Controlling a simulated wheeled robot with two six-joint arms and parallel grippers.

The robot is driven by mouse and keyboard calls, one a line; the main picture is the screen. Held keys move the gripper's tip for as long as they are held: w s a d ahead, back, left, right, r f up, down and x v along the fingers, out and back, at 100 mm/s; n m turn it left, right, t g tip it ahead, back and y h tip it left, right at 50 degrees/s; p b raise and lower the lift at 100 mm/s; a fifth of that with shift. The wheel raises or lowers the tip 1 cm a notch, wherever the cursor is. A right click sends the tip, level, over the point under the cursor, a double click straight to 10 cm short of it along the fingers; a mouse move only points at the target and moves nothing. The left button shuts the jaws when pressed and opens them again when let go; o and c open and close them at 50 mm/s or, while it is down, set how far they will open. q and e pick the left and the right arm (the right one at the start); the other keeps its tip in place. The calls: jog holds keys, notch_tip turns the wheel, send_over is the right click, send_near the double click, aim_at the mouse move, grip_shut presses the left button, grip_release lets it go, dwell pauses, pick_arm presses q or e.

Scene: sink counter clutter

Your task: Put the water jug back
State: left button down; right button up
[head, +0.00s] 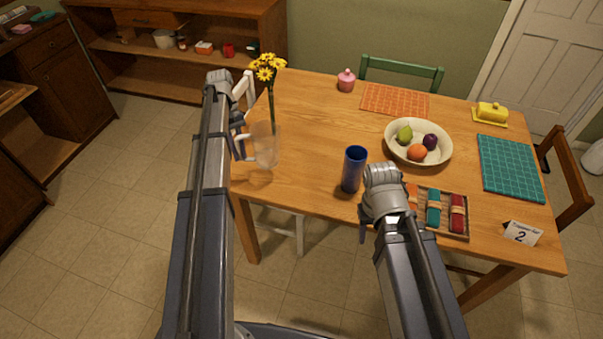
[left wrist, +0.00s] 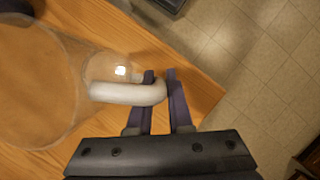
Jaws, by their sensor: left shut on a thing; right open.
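The water jug (head: 266,150) is clear, with a pale handle, near the table's left edge in the head view. In the left wrist view its clear body (left wrist: 35,85) fills the left side and its whitish handle (left wrist: 125,93) reaches between my fingers. My left gripper (head: 239,148) is shut on the handle; its dark fingers also show in the left wrist view (left wrist: 160,100). I cannot tell whether the jug's base touches the table. My right gripper (head: 364,232) is open near the front edge, its fingers partly hidden by my wrist.
Yellow flowers (head: 265,68) rise behind or from the jug; which is unclear. A blue cup (head: 354,168) stands beside my right wrist. A tray of rolled cloths (head: 466,232), a fruit bowl (head: 390,150), an orange mat (head: 395,100) and a number card (head: 522,233) share the table (head: 310,140). The table's middle left is clear.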

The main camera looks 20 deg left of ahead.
pick_arm(q)
jog(key=s+d+r+n+t+h+p, duration=0.1)
jog(key=d+r+n+t, duration=0.1)
jog(key=d+n, duration=0.55)
jog(key=s+d+r+n+t+h+p, duration=0.15)
jog(key=d+n, duration=0.35)
jog(key=d, duration=0.6)
notch_tip(320, 180, down, 7)
jog(key=w+b, duration=0.1)
jog(key=b, duration=0.5)
jog(key=shift+a+r+t+y, duration=0.15)
jog(key=shift+a+t+y, duration=0.1)
jog(key=shift+t+y, duration=0.1)
jog(key=shift+m, duration=0.25)
notch_tip(320, 180, down, 4)
jog(key=b, duration=0.4)
jog(key=shift+r, duration=0.1)
jog(key=c, duration=0.8)
grip_release()
jog(key=shift+c, duration=0.2)
